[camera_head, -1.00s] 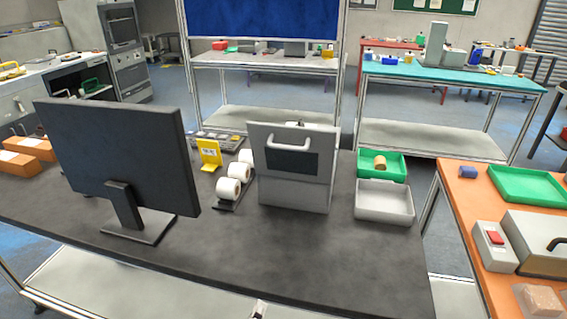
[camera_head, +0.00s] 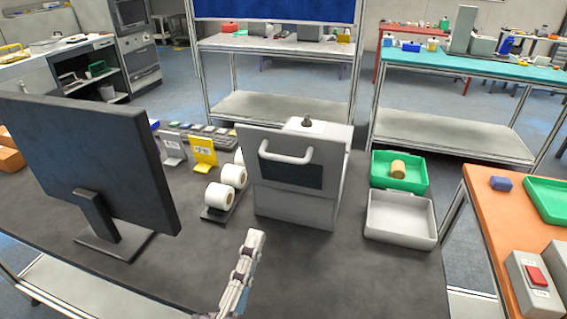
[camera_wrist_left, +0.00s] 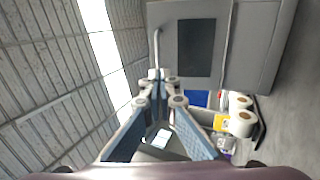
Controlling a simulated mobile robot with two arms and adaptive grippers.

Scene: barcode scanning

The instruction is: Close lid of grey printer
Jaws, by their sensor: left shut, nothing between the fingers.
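The grey printer (camera_head: 296,208) stands on the dark table near the middle of the head view. Its upper front panel, which carries a light bar handle and a dark window (camera_head: 292,174), looks tilted relative to the body. I cannot tell how far the lid is open. My left gripper (camera_head: 256,236) is shut and empty, in front of the printer at its lower left in the head view, apart from it. In the left wrist view the closed fingertips (camera_wrist_left: 160,76) appear beside the handle, with the printer panel (camera_wrist_left: 222,48) turned sideways. My right gripper is not in view.
A monitor (camera_head: 88,160) stands at left. White label rolls (camera_head: 222,196) and a yellow sign (camera_head: 203,152) are left of the printer. A green tray (camera_head: 382,178) and a grey tray (camera_head: 400,236) sit right. The table front is clear.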

